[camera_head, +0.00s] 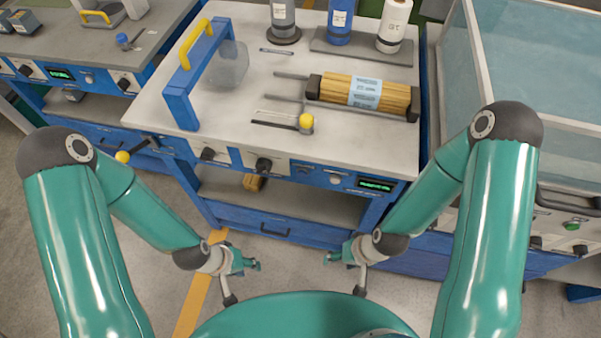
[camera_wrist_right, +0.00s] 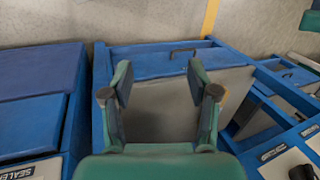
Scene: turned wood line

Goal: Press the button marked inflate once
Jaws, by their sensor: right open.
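The workbench's front panel (camera_head: 290,170) carries black knobs, pale labels, a small round grey button (camera_head: 335,180) and a green lit display (camera_head: 375,184). The labels are too small to read in the head view, so I cannot tell which control is marked inflate. My left gripper (camera_head: 245,280) is open and empty, low in front of the bench. My right gripper (camera_head: 343,274) is open and empty, also low and apart from the panel. In the right wrist view its two fingers (camera_wrist_right: 159,88) are spread over the bench's lower shelf, with nothing between them.
On the bench top lie a banded bundle of wood sticks (camera_head: 365,92), a blue frame with yellow handle (camera_head: 190,75), a yellow-knobbed lever (camera_head: 305,122) and several bottles (camera_head: 340,20). A glass-sided cabinet (camera_head: 530,75) stands at right. Open floor lies in front.

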